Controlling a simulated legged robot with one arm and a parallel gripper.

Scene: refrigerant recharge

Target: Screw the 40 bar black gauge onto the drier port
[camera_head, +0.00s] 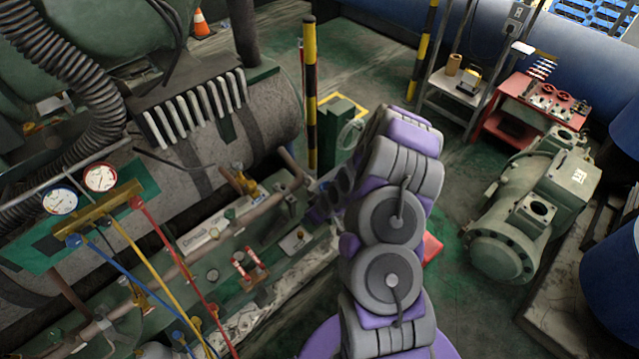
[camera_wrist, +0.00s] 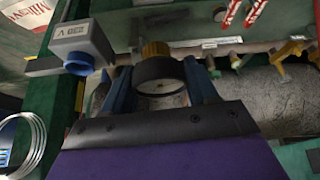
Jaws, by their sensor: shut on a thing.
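In the wrist view, the black round gauge (camera_wrist: 160,72) sits between the two blue fingers of my gripper (camera_wrist: 158,82), which is shut on it. Its pale dial faces the camera and is partly shaded; I cannot read the scale. A ribbed brass fitting (camera_wrist: 156,49) shows directly beyond the gauge, in line with it. I cannot tell whether it belongs to the gauge or to the port, or whether there is a gap between them. In the head view, my arm reaches to the machine's pipework and largely hides the gripper and gauge. I cannot pick out the drier port for certain.
A grey box (camera_wrist: 84,45) stands close left of the gauge in the wrist view. Brass fittings (camera_wrist: 289,49) and a pipe lie right. In the head view, a manifold (camera_head: 98,212) with hoses is left, a striped post (camera_head: 310,90) behind, and a red cart (camera_head: 530,105) at the back right.

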